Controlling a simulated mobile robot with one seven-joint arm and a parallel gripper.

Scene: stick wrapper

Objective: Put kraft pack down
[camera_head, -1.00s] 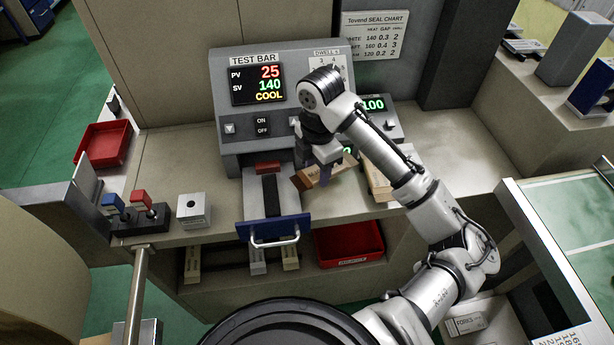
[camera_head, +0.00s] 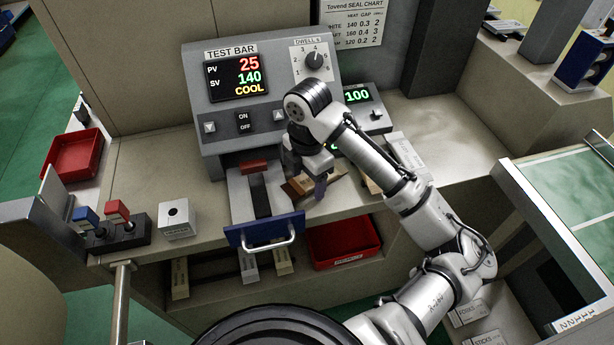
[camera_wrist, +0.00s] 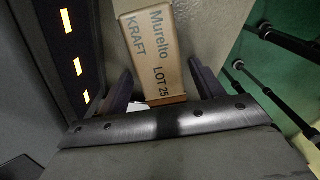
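The kraft pack (camera_head: 301,186) is a brown box beside the drawer of the test bar. In the wrist view, the kraft pack (camera_wrist: 152,55) shows its face printed "Murelto KRAFT LOT 25". My gripper (camera_head: 308,182) is low over the bench with the pack between its fingers. The pack lies at an angle to the drawer. Whether its underside touches the bench is hidden.
The test bar (camera_head: 236,123) stands behind, with its blue-fronted drawer (camera_head: 264,231) to the left of my gripper. A pale pack (camera_head: 407,152) is close on the right. A red bin (camera_head: 343,241) sits below the bench. Free bench top (camera_head: 450,130) lies further right.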

